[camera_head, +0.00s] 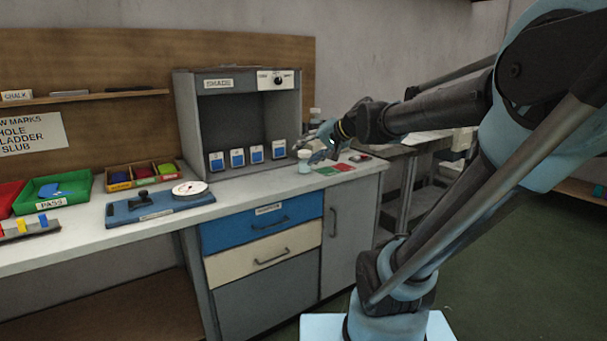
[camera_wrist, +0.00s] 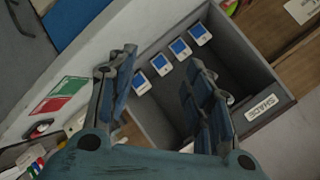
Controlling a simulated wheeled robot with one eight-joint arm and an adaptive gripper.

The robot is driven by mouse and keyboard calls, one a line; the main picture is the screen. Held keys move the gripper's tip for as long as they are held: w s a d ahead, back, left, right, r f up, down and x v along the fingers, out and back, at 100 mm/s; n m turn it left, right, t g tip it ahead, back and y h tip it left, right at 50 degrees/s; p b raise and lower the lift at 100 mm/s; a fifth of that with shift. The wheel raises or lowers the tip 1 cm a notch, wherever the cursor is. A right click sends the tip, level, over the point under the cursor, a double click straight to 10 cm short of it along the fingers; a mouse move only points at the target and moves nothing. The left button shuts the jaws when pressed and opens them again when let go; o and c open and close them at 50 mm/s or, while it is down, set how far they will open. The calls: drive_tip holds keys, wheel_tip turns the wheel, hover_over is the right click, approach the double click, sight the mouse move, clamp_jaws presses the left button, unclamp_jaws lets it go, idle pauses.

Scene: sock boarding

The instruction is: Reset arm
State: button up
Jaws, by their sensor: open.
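My gripper (camera_head: 322,142) is at the right end of the counter, beside the grey shade box (camera_head: 186,118), with my arm reaching in from the right. In the wrist view my gripper (camera_wrist: 160,100) has its two blue fingers wide apart, with nothing between them but the box behind. The shade box also shows there, tilted, with its SHADE label (camera_wrist: 262,107). Several blue-and-white cards (camera_head: 237,157) stand in a row at the box's front. A small pale jar (camera_head: 304,163) stands on the counter just below my gripper.
A red and green card (camera_head: 335,169) lies near the counter's right end. A green PASS tray (camera_head: 75,189), a blue board (camera_head: 150,206) and a white dial (camera_head: 190,189) sit to the left. Blue and cream drawers (camera_head: 262,225) are below. A wooden panel stands behind.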

drive_tip(key=s+d+f+n+g+h, duration=0.1)
drive_tip(key=s+d+f+h, duration=0.3)
drive_tip(key=s+d+f, duration=0.4)
drive_tip(key=s+d+f+n+g+h, duration=0.1)
drive_tip(key=s+d+f+g+h, duration=0.3)
drive_tip(key=s+d+f, duration=0.5)
drive_tip(key=s+f, duration=0.5)
drive_tip(key=shift+s+d+f+g, duration=0.15)
drive_tip(key=shift+d+g, duration=0.1)
drive_tip(key=shift+g, duration=0.05)
drive_tip(key=shift+w+f, duration=0.2)
drive_tip(key=shift+w, duration=0.3)
